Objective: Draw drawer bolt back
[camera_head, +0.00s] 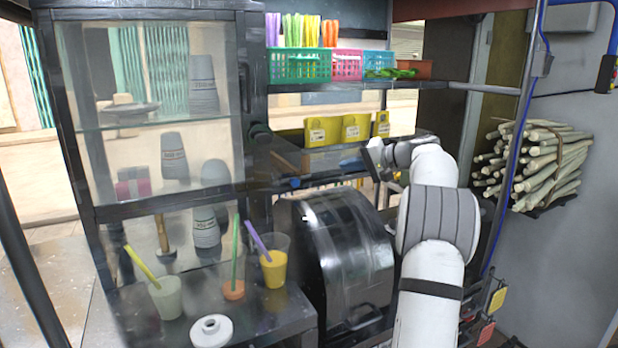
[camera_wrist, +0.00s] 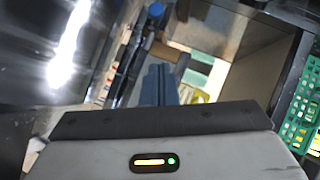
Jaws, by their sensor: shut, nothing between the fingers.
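My gripper (camera_head: 345,163) is in front of the shelf in the middle of the stall, pointing left. In the wrist view its blue-grey fingers (camera_wrist: 165,72) are together, with nothing between them. A round blue knob (camera_head: 295,183) sits at the front edge below the shelf, left of and apart from my fingers. A blue knob also shows beyond the fingertips in the wrist view (camera_wrist: 157,18), by a dark bar. I cannot tell for sure that this knob is the drawer bolt. No drawer front shows clearly.
The dark press housing (camera_head: 345,250) stands below my gripper. A glass cabinet (camera_head: 85,120) with cups is at left. Yellow boxes (camera_head: 322,131) stand behind the shelf. Drink cups, including an orange-yellow one (camera_head: 273,270), stand on the counter. Cane (camera_head: 540,165) is stacked at right.

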